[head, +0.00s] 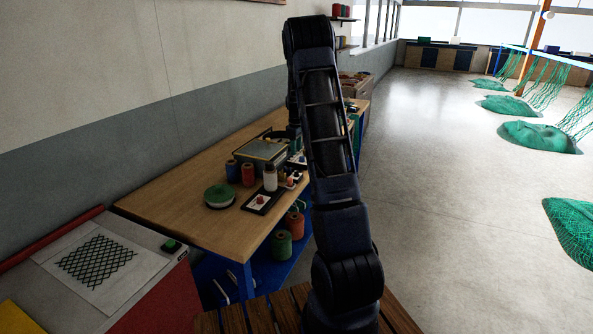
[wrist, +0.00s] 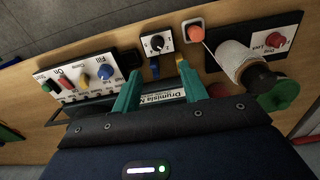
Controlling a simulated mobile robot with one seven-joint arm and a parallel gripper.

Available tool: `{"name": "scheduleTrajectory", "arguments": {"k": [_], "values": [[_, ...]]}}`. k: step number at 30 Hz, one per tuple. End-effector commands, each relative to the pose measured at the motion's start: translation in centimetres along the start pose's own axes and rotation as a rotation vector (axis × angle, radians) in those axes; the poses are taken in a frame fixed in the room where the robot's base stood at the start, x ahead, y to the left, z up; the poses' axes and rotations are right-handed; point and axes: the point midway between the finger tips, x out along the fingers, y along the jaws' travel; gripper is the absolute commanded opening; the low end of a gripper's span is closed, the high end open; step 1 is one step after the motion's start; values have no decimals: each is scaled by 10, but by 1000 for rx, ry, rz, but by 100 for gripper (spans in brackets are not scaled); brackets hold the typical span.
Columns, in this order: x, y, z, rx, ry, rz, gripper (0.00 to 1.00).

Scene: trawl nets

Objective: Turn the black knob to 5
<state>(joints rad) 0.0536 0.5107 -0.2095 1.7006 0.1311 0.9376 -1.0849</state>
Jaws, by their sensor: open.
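A black knob (wrist: 156,42) sits on a small white-faced dial panel in the upper middle of the wrist view. A light pointer mark shows on it, but the scale numbers are too small to read. My gripper (wrist: 158,70) has two green fingers spread apart with no knob between them. The fingers are on the near side of the dial panel, with the knob beyond their tips. In the head view my arm reaches over the workbench (head: 165,195), and the gripper and black knob cannot be made out.
A panel with several coloured knobs (wrist: 84,77) is left of the dial. An orange button (wrist: 194,33), a white spool-like item (wrist: 236,60) and a panel with a red knob (wrist: 275,41) are right. A green reel (head: 219,196) and a white bottle (head: 270,177) stand on the bench.

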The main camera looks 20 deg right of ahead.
Motion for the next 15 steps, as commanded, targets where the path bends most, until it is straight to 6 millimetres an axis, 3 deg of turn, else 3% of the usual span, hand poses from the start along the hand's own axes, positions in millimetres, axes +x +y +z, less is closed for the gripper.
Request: {"name": "scheduleTrajectory", "arguments": {"k": [8, 15], "values": [[20, 6, -2, -16, -8, -5, 43], [57, 6, -1, -15, -8, -5, 43]]}}
